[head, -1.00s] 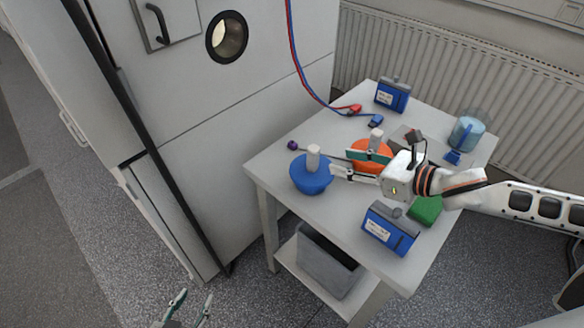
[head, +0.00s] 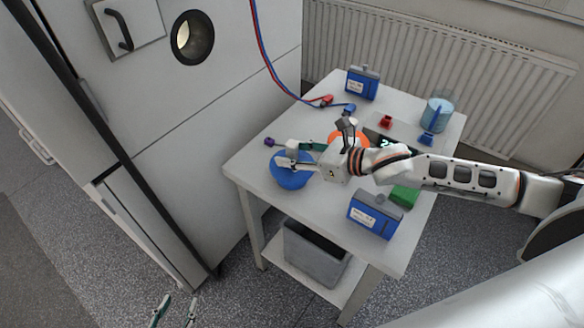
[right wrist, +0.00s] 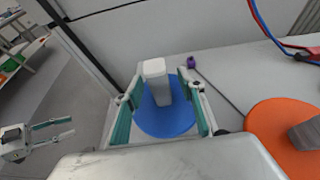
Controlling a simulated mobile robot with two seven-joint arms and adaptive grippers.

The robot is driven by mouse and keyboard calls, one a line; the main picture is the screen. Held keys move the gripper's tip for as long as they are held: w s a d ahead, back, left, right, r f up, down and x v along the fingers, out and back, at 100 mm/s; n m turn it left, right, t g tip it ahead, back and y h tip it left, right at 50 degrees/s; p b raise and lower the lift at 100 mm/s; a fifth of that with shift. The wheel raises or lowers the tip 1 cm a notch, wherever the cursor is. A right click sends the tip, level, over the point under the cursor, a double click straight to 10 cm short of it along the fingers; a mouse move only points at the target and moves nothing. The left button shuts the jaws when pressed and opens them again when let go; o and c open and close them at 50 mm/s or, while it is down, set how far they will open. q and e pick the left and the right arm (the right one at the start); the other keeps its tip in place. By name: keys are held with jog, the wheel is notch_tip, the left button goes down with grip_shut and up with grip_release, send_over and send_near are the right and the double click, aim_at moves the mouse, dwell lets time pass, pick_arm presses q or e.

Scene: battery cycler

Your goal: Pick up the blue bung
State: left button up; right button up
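The blue bung (head: 290,178) stands on the white table near its left edge, a blue round body with a pale grip on top. In the right wrist view the bung (right wrist: 165,122) lies between my right fingers, its pale grip upright with gaps either side. My right gripper (head: 296,153) is open around that grip; the fingers also show in the right wrist view (right wrist: 160,95). My left gripper (head: 176,308) is open and empty, low at the left, away from the table; it also shows in the right wrist view (right wrist: 62,133).
An orange bung (right wrist: 270,130) stands to the right of the blue one. A purple-tipped rod (head: 270,142) lies behind it. Blue boxes (head: 362,84) (head: 374,217), a green block (head: 405,196), a beaker (head: 437,110) and clips (head: 327,101) occupy the table. A cabinet (head: 190,110) stands left.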

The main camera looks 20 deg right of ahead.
jog(key=shift+w+a+f, duration=0.1)
jog(key=shift+w+a, duration=0.05)
grip_shut()
notch_tip(320, 180, up, 25)
jog(key=p, duration=0.5)
dwell(0.7)
